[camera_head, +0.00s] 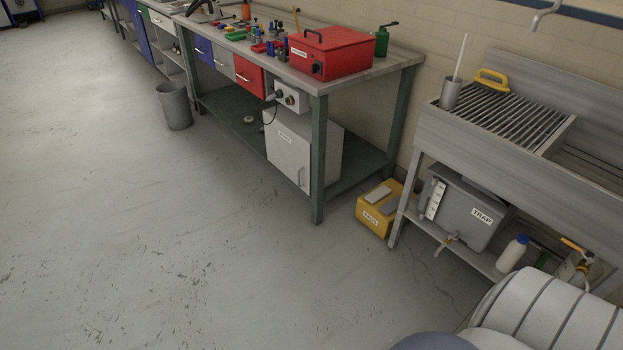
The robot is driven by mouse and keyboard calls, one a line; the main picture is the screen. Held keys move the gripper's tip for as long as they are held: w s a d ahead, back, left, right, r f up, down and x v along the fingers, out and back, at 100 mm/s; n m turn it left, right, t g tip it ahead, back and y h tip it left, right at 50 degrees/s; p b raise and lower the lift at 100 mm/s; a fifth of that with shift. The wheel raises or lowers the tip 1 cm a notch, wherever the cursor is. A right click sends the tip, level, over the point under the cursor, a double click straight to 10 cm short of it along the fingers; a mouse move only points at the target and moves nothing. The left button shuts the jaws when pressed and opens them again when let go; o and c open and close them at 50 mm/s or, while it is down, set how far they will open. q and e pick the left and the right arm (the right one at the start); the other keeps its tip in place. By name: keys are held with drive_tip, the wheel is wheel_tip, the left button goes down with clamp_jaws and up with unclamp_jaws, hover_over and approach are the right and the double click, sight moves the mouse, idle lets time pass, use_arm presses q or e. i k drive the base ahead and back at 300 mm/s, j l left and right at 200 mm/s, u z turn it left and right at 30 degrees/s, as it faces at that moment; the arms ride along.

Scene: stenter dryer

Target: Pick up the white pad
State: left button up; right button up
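A yellow box (377,229) with a label, which seems to read PADS, stands on the floor between the workbench and the sink stand. A whitish pad (378,193) lies at its top, towards the back left. A darker grey pad (389,207) lies beside it, nearer the front right. Both pads are small in the view. Neither of my grippers is in view.
The green-legged workbench (318,165) stands left of the box, with a white cabinet (290,148) on its lower shelf. The sink stand (497,128) is at the right, with a grey TRAP box (465,210) below. A bin (175,106) stands farther left. The floor in front is clear.

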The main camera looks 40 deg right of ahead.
sight(380, 193)
drive_tip(key=i+j+z, duration=0.1)
drive_tip(key=i+z, duration=0.25)
drive_tip(key=i, duration=0.2)
drive_tip(key=i+j+z, duration=0.35)
drive_tip(key=i, duration=0.2)
drive_tip(key=i+j+z, duration=0.35)
drive_tip(key=i, duration=0.2)
drive_tip(key=l, duration=0.1)
